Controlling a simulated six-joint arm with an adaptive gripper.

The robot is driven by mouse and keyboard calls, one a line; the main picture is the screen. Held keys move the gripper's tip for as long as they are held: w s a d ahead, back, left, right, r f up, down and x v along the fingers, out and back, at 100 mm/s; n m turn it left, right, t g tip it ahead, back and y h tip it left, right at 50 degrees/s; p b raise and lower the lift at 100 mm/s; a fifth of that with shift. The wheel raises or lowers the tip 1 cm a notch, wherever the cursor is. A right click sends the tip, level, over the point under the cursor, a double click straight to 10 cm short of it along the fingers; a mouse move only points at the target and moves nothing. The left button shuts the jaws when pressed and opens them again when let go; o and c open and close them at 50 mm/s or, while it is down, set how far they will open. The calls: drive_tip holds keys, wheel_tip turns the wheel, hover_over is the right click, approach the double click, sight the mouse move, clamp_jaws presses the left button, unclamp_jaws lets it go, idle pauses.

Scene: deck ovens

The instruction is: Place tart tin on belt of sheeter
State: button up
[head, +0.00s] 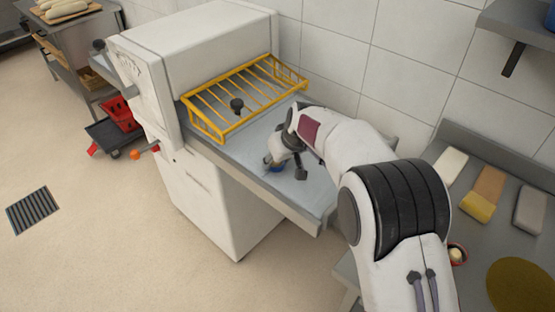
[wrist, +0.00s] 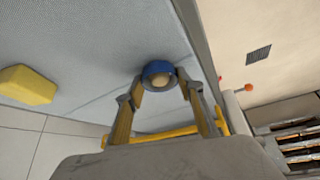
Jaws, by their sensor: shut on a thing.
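The tart tin (wrist: 160,69) is small, round and blue, with a pale filling. It sits between the two fingertips of my gripper (wrist: 163,82) in the wrist view, and the gripper is shut on it. In the head view, my gripper (head: 274,160) is over the sheeter's grey belt (head: 240,160), close to its front edge. A sliver of the blue tin (head: 276,168) shows under the fingers. The tin is at or just above the belt surface; I cannot tell whether it touches. The white sheeter (head: 200,40) stands against the tiled wall.
A yellow wire guard (head: 215,115) stands over the belt behind my gripper. A yellow block (wrist: 28,86) lies on the grey surface in the wrist view. A bench at right holds several blocks (head: 489,186) and a red round tin (head: 463,247).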

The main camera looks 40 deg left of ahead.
drive_tip(key=shift+f, duration=0.1)
drive_tip(key=o, duration=1.1)
drive_tip(key=shift+v, duration=0.85)
drive_tip(key=v, duration=1)
drive_tip(key=shift+r, duration=0.25)
drive_tip(key=shift+d, duration=0.1)
